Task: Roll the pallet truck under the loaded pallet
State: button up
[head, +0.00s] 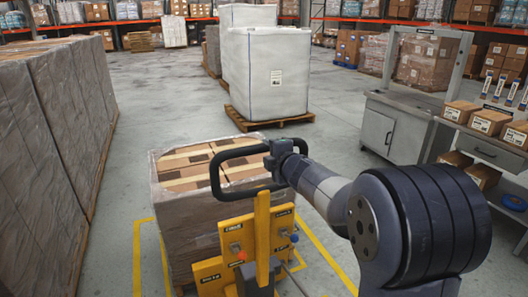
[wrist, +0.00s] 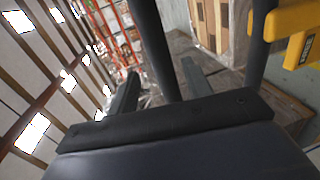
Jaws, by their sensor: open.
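The yellow pallet truck (head: 262,240) stands in the lower middle of the head view, close to the near side of the loaded pallet. Its black loop handle (head: 216,178) rises in front of the load. My gripper (head: 272,162) is at the upper right of the handle loop. In the wrist view my gripper (wrist: 160,78) is open, with a black handle bar (wrist: 152,40) running between its fingers; contact cannot be told.
Yellow floor lines (head: 137,260) flank the load. A tall wrapped stack (head: 45,150) stands left. White bulk bags (head: 268,75) on a pallet stand behind. A grey cabinet (head: 385,130) and a bench with cartons (head: 490,120) are right. Open floor (head: 150,100) lies beyond the load.

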aim_at(264, 149)
jog(key=v, duration=0.4)
jog(key=shift+s+d, duration=0.1)
jog(key=shift+s, duration=0.2)
jog(key=shift+w, duration=0.1)
jog(key=p+x, duration=0.1)
jog(key=x, duration=1)
jog(key=shift+s+d+r, duration=0.1)
jog(key=shift+s+r, duration=0.05)
jog(key=shift+s, duration=0.3)
jog(key=shift+w, duration=0.15)
